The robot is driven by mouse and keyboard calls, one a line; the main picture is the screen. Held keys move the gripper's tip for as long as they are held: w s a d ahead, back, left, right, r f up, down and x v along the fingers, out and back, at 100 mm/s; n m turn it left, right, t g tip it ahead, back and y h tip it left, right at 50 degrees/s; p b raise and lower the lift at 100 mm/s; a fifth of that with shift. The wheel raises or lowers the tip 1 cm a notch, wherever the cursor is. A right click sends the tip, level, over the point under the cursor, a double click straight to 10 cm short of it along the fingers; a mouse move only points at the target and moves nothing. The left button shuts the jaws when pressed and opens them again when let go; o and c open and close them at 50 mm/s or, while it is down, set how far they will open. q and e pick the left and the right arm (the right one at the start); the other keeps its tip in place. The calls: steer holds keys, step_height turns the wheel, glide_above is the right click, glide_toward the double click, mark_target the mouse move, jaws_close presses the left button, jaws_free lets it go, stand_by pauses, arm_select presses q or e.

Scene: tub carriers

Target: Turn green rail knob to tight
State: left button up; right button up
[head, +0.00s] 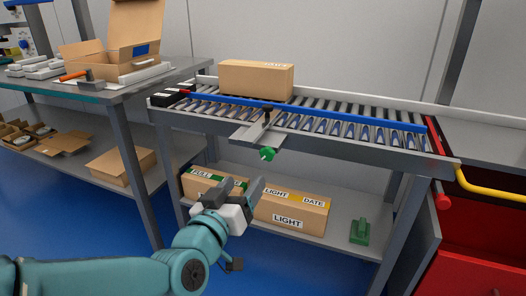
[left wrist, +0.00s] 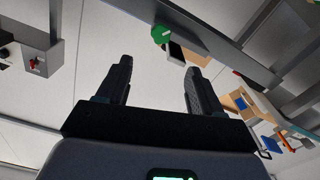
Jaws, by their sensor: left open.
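The green rail knob (head: 267,154) sits under the front edge of a grey bracket plate (head: 252,136) on the roller conveyor. The plate is at the blue rail (head: 310,114). No tight marking is readable and I cannot tell how the knob is turned. My left gripper (head: 238,192) is open and empty, below and a little left of the knob, apart from it. In the left wrist view a green part, apparently the knob (left wrist: 160,34), shows beyond the open fingers (left wrist: 158,72). My right gripper is not in view.
A cardboard box (head: 256,80) stands on the rollers behind the rail. Labelled boxes (head: 290,213) and a green object (head: 360,231) are on the shelf below. A workbench (head: 120,93) stands left and a red cabinet (head: 480,215) right. Space in front of the knob looks clear.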

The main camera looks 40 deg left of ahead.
mark_target(266, 155)
arm_select(q)
steer(key=b+x, duration=0.1)
steer(key=x, duration=0.4)
steer(key=b+x, duration=0.1)
steer(key=x, duration=0.5)
steer(key=shift+a+f, duration=0.1)
steer(key=shift+f, duration=0.1)
steer(key=shift+w+a, duration=0.15)
steer(key=shift+w, duration=0.45)
steer(key=c, duration=1.1)
